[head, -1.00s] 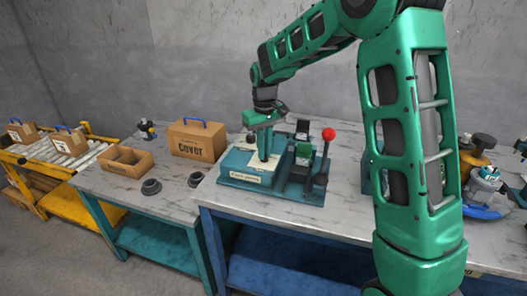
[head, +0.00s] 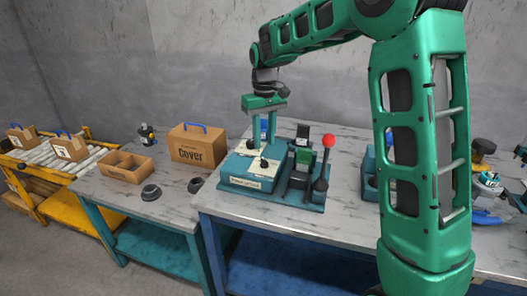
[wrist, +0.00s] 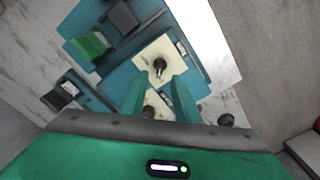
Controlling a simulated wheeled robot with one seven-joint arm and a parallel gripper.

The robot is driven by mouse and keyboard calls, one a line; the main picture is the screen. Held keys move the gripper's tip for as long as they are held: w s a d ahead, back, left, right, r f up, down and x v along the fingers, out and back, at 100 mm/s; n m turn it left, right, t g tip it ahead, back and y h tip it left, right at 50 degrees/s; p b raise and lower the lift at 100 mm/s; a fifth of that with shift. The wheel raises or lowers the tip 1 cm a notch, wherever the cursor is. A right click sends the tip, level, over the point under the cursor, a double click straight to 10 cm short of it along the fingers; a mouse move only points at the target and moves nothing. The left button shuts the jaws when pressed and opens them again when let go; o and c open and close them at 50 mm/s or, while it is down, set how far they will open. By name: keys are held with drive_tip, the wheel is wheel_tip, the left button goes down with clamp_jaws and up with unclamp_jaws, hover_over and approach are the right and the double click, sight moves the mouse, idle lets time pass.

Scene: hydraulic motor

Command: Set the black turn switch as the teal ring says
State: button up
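A black turn switch (head: 264,163) stands on a cream plate on the teal fixture (head: 240,173). In the wrist view this black switch (wrist: 159,66) lies just beyond my fingertips, with its small lever visible. A second dark knob (head: 249,145) sits farther back on a cream plate; a dark knob also shows between my fingers in the wrist view (wrist: 148,112). My gripper (head: 264,136) is above the fixture, its two fingers apart and empty. It also shows in the wrist view (wrist: 160,80). I cannot make out a teal ring mark or the switch's exact setting.
A red-knobbed lever (head: 328,142) and a green block (head: 303,156) stand right of the plates. The table's front strip (head: 285,222) is clear.

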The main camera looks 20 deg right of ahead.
drive_tip(key=shift+r, duration=1.95)
